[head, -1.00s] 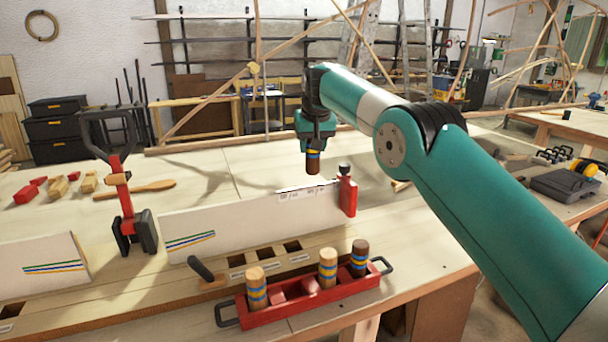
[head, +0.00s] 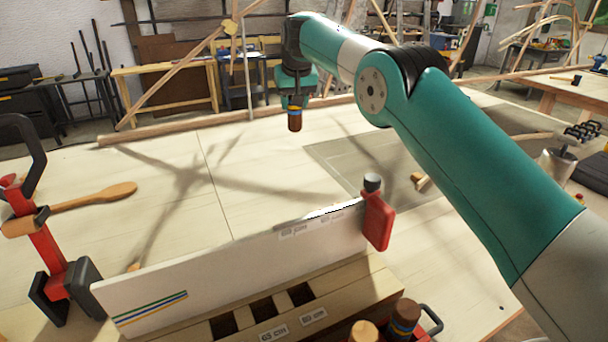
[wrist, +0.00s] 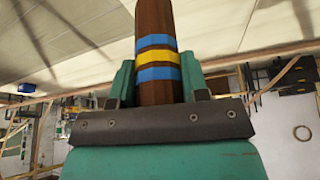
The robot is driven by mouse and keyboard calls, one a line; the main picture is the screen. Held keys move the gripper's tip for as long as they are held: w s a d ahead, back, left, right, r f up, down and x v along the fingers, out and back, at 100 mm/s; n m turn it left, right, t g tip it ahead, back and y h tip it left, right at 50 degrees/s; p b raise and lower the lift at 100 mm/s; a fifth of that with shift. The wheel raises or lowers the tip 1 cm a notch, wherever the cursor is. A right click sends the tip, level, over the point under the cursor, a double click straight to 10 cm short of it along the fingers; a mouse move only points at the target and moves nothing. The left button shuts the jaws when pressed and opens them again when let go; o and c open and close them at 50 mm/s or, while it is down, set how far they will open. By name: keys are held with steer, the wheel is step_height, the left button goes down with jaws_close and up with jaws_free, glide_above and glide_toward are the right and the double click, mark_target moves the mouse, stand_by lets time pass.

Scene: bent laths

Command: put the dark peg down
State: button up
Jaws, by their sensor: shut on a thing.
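The dark peg (head: 295,120) is brown with blue and yellow bands. My gripper (head: 294,103) is shut on it and holds it upright, pointing down, above the far part of the workbench (head: 270,165). The peg's lower end appears clear of the bench top in the head view. Its upper end is hidden by the gripper.
A white board (head: 240,262) stands across the bench in front, with a red clamp (head: 378,220) at its right end. Another red clamp (head: 48,245) stands at left. A light peg (head: 364,331) and another dark peg (head: 404,318) stand at the bottom. The bench behind the board is largely bare.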

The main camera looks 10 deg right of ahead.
step_height(320, 180, down, 20)
steer(key=shift+a+r+p, duration=0.15)
steer(key=shift+p, duration=0.8)
steer(key=shift+f, duration=0.2)
steer(key=o, duration=1)
steer(key=shift+c, duration=0.2)
steer(key=shift+r, duration=0.15)
